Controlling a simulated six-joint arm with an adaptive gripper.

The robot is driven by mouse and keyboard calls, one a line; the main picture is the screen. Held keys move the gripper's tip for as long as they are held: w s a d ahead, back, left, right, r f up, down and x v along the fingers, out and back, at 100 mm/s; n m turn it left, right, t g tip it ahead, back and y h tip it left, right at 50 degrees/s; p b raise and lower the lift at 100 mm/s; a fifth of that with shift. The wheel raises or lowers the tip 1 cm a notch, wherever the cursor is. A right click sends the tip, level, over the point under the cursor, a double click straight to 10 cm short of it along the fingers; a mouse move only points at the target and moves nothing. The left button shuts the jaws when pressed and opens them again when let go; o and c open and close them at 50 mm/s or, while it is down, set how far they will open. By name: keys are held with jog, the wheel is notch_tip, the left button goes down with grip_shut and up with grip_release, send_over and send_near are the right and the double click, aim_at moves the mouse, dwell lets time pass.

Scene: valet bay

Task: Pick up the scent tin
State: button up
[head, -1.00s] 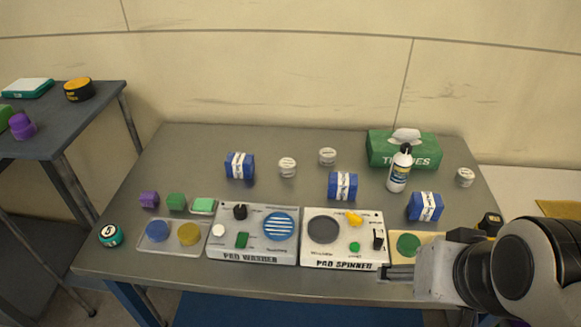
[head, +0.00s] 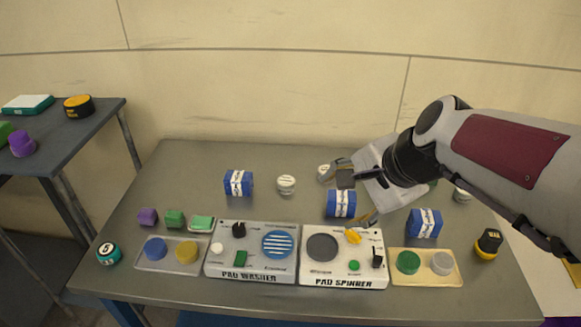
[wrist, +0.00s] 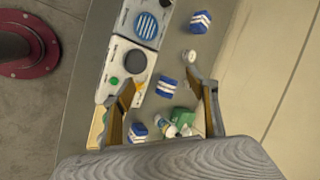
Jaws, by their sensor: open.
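Small round white tins with dark label print stand at the back of the table; I take these as scent tins, but cannot read the labels. One tin (head: 286,184) stands clear at the centre back.
Blue-and-white packs (head: 238,183) (head: 424,224) stand to either side. The pad washer (head: 215,262) and pad spinner (head: 312,268) line the front edge. A green tissue box (wrist: 185,118) and white bottle (wrist: 172,130) are mostly behind my arm in the head view. The back left is clear.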

jog(key=w+a+f+m+y, duration=0.1)
jog(key=w+a+f+m, duration=0.25)
jog(key=w, duration=0.45)
jog(key=w+a+f+m+y, duration=0.1)
jog(key=w+a+f+m, duration=0.15)
jog(key=w+m, duration=0.35)
jog(key=m+t, duration=0.1)
jog(key=m, duration=0.6)
send_near(287, 181)
jog(key=shift+w+a+f, duration=0.2)
jog(key=shift+w+a, duration=0.6)
jog(key=shift+a, duration=0.1)
jog(key=shift+w+f, duration=0.2)
jog(key=shift+a, duration=0.1)
jog(key=shift+x, duration=1.3)
jog(key=shift+f, duration=0.2)
jog(key=shift+w+a+f, duration=0.2)
jog(key=shift+a+f, duration=0.05)
jog(key=shift+f, duration=0.45)
jog(key=shift+w+a+f, duration=0.2)
jog(key=shift+f, duration=0.5)
jog(key=shift+x, duration=1.1)
